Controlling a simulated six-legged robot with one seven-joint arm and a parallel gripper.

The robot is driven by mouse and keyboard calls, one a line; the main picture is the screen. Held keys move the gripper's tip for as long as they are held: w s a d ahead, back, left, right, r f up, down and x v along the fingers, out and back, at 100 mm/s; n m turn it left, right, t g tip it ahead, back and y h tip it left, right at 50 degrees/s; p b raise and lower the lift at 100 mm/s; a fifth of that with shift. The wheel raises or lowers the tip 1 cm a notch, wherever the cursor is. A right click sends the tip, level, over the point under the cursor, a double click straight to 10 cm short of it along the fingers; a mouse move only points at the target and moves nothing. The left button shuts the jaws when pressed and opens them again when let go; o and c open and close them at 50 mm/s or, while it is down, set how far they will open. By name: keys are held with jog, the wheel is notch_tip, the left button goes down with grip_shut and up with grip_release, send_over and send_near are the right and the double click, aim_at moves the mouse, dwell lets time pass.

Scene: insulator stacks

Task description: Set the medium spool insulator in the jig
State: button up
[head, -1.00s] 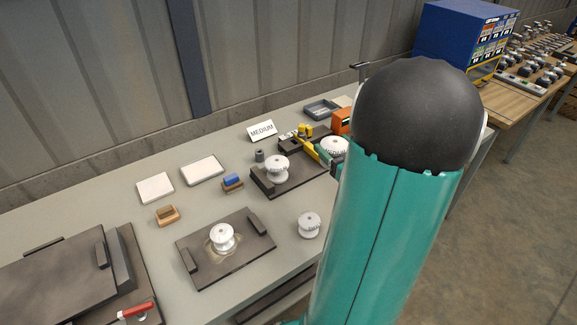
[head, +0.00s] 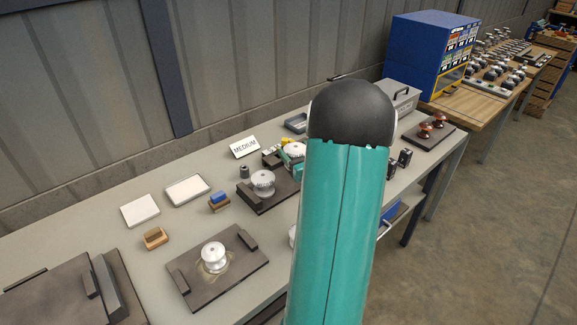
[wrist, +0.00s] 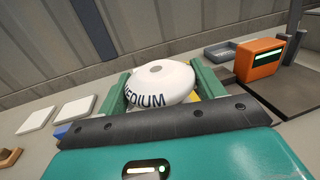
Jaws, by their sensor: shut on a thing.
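My gripper (wrist: 160,88) is shut on a white spool insulator (wrist: 163,82) marked MEDIUM, with a green finger on each side. In the head view this insulator (head: 294,149) is upright behind the dark plate with an end block (head: 283,199). A similar white spool (head: 263,181) sits on that plate. Another white spool (head: 214,256) stands on the front dark plate (head: 196,291). A further spool (head: 292,236) is mostly hidden by my arm. A MEDIUM card (head: 245,147) stands at the back. I cannot tell which fixture is the jig.
Two white pads (head: 187,189), a blue-topped block (head: 220,199) and a brown block (head: 155,238) lie on the left of the table. A grey tray (wrist: 234,51) and an orange device (wrist: 258,60) are beyond my gripper. Brown insulators (head: 432,125) stand right.

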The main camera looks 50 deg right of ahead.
jog(key=w+f, duration=0.1)
jog(key=w+d+f, duration=0.1)
jog(key=f, duration=0.1)
jog(key=w+f, duration=0.1)
jog(key=shift+w+d+f, duration=0.25)
jog(key=shift+d+f, duration=0.05)
jog(key=shift+f, duration=0.05)
jog(key=shift+w+d+f, duration=0.1)
jog(key=shift+w+f, duration=0.05)
jog(key=shift+f, duration=1.5)
jog(key=shift+f, duration=0.1)
jog(key=o, duration=1.3)
jog(key=shift+c, duration=0.2)
jog(key=shift+s, duration=0.3)
jog(key=v, duration=1.1)
jog(key=shift+s+a, duration=0.2)
jog(key=shift+a, duration=0.05)
